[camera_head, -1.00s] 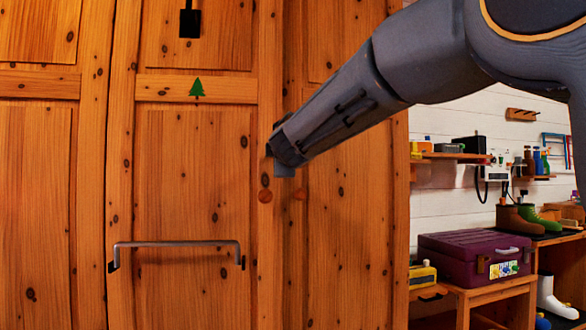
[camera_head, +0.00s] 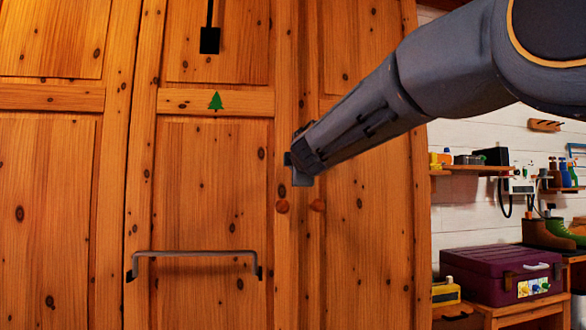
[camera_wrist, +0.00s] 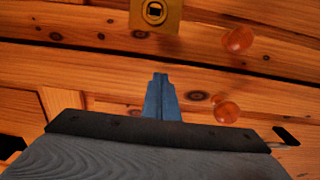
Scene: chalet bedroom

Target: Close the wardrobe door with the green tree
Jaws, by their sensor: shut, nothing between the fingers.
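The wardrobe door with the green tree (camera_head: 200,170) is a knotty pine panel. The green tree (camera_head: 215,101) is on its middle rail. The door looks nearly flush with its neighbours, and I cannot tell whether it is fully closed. Its round wooden knob (camera_head: 283,206) is at the right edge and also shows in the wrist view (camera_wrist: 225,110). My gripper (camera_head: 298,178) is at that edge, just above the knob. In the wrist view its shut fingers (camera_wrist: 160,80) point at the wood, empty. I cannot tell whether they touch it.
A grey bar handle (camera_head: 195,253) crosses the door's lower part. A neighbouring door has its own knob (camera_head: 318,205). A brass plate (camera_wrist: 155,14) shows in the wrist view. To the right are a shelf (camera_head: 475,168) and a purple case (camera_head: 502,275) on a bench.

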